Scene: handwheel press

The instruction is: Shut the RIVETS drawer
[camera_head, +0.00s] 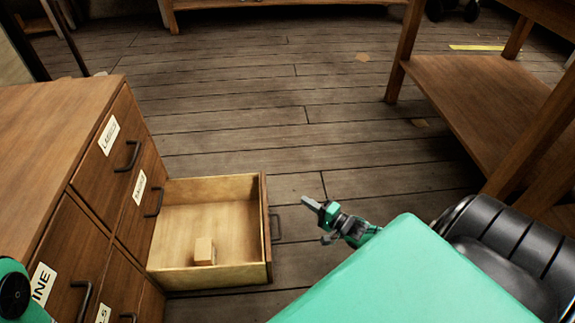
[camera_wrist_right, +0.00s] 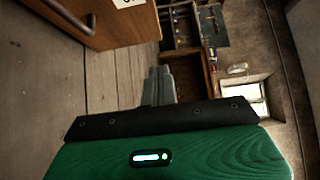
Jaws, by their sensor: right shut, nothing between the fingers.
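One drawer (camera_head: 262,275) of the wooden cabinet stands pulled out in the head view, with a small wooden block (camera_head: 204,251) inside. Its front faces right and carries a dark handle (camera_head: 275,228); its label cannot be read, so I cannot confirm it is RIVETS. My right gripper (camera_head: 308,204) is shut and empty, to the right of the drawer front, apart from it, fingertips pointing left. In the right wrist view the shut fingers (camera_wrist_right: 158,86) show; a wooden front with a handle (camera_wrist_right: 70,14) and a cut-off label (camera_wrist_right: 125,3) is at upper left. My left gripper is out of view.
The cabinet (camera_head: 45,110) fills the left side, its other visible drawers shut. A wooden table with a low shelf (camera_head: 470,100) stands at right. Plank floor (camera_head: 260,110) is clear between them. A black ribbed object (camera_head: 510,245) is at lower right.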

